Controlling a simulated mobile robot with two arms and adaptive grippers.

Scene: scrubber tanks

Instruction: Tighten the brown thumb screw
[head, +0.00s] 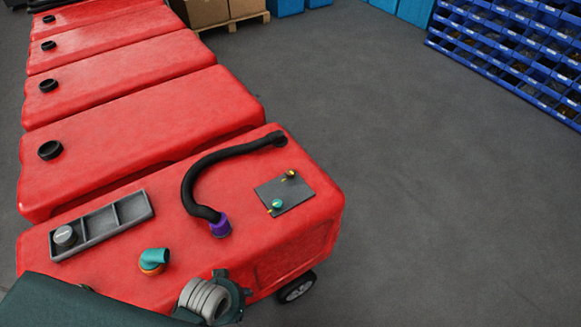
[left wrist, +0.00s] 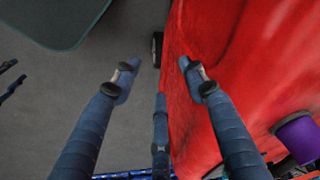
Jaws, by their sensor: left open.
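The brown thumb screw (head: 290,174) stands at the upper right corner of a dark grey plate (head: 293,195) on top of the nearest red tank (head: 160,205). How deep either screw sits is too small to tell. My left gripper (left wrist: 158,68) is open and empty in the left wrist view, beside the red tank's side. In the head view my left arm comes in at the bottom left, and its fingers are hidden. The brown screw does not show in the left wrist view. My right gripper is not in view.
A black hose (head: 190,178) with a purple cuff (head: 220,226) arches over the tank, left of the plate. Open floor (head: 430,220) lies to the right.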

